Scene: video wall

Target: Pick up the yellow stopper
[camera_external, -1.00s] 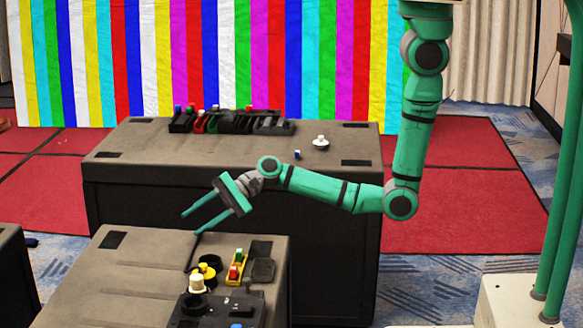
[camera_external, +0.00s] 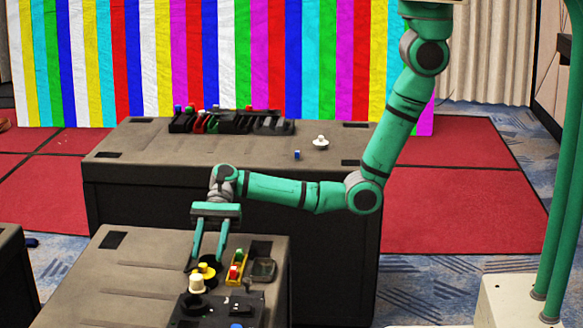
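The yellow stopper (camera_external: 205,270) stands on the near table, on a dark round base, just behind a cream knob (camera_external: 196,284). My gripper (camera_external: 209,257) points down over the near table with its two fingers apart. Its fingertips are close above and behind the yellow stopper. Nothing shows between the fingers. I cannot tell whether a fingertip touches the stopper.
A yellow tray (camera_external: 236,270) with red and green pieces sits right of the stopper. A black control box (camera_external: 215,311) stands in front. The far table (camera_external: 240,160) holds a row of black units, a white knob (camera_external: 321,142) and a small blue block (camera_external: 297,155).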

